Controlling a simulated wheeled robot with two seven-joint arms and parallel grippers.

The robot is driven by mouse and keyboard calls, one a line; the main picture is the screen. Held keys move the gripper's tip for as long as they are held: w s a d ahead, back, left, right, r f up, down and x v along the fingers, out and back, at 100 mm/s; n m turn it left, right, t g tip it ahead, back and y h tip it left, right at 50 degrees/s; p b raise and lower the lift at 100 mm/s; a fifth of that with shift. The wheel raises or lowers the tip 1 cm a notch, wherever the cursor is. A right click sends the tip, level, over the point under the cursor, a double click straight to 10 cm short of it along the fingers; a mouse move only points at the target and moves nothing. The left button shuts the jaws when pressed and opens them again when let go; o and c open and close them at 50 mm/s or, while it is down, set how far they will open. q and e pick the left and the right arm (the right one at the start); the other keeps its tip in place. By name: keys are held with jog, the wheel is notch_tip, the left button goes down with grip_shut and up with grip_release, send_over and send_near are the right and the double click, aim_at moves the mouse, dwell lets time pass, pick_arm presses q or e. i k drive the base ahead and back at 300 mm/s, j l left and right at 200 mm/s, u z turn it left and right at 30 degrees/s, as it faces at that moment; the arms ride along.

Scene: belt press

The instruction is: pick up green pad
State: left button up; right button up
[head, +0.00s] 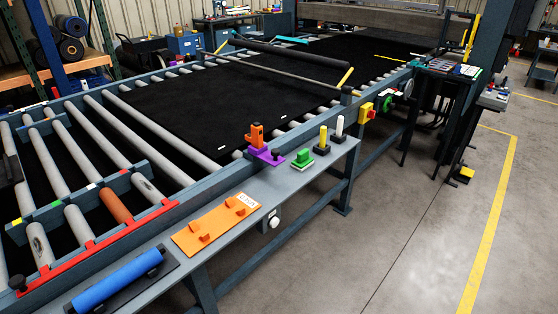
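The green pad (303,160), with a raised green grip on top, sits on the grey side shelf (285,185) along the front of the roller conveyor. It stands between a purple block (264,155) with an orange piece (255,136) on its left and a yellow-handled black tool (322,142) on its right. Its top and near side show clearly, with nothing in front of it. Neither of my grippers is in view.
A white-handled tool (339,130) stands right of the yellow one. Black belt (200,110) covers the conveyor behind.

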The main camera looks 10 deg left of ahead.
aim_at(302, 162)
jog(key=i+l+u, duration=0.1)
jog(key=i+l, duration=0.15)
jog(key=i+l+u, duration=0.1)
jog(key=l, duration=0.35)
jog(key=i+l+u, duration=0.1)
jog(key=i+l, duration=0.25)
jog(key=i+l+u, duration=0.1)
jog(key=l, duration=0.3)
jog(key=i, duration=0.1)
